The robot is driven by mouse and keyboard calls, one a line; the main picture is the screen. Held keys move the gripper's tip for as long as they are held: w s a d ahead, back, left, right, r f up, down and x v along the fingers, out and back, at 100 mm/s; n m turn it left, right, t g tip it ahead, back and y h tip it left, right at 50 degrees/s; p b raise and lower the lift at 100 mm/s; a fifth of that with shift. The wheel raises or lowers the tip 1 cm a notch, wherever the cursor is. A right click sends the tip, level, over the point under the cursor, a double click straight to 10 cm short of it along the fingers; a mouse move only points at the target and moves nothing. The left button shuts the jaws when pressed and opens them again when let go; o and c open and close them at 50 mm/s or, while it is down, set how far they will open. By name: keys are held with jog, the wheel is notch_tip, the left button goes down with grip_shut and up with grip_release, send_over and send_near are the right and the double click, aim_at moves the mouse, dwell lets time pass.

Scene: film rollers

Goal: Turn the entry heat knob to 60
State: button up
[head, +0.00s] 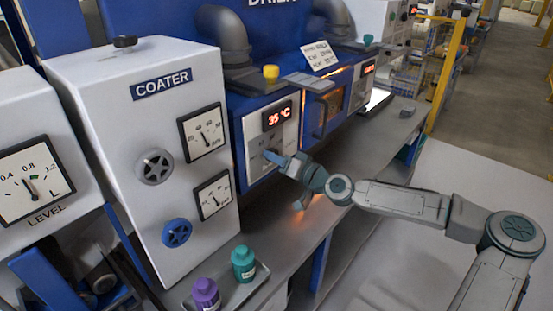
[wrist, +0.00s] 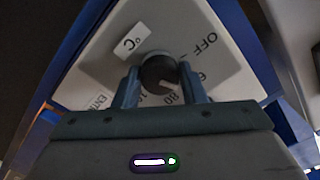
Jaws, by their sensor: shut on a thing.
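The entry heat knob (wrist: 157,70) is a dark round knob on a pale panel (wrist: 95,75). In the wrist view my gripper (wrist: 161,75) has one finger on each side of it and is shut on it. A light pointer mark shows on the knob's lower right, towards the stretch near the 80; its exact reading is unclear. OFF, a 6, 80 and °C markings show, some partly hidden. In the head view my gripper (head: 273,158) is at the panel and hides the knob. The red display (head: 278,117) above reads 35 °C.
The white COATER cabinet (head: 120,130) with gauges and knobs stands left of the panel. A tray (head: 238,292) with a green bottle (head: 243,262) and a purple bottle (head: 206,293) is on the bench below. A note card (head: 319,56) stands on the blue drier.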

jog(key=o, duration=1)
jog(key=b+v, duration=0.2)
jog(key=v, duration=1.1)
jog(key=shift+s+d+b, duration=0.25)
jog(key=shift+d+b, duration=0.05)
jog(key=shift+b, duration=0.1)
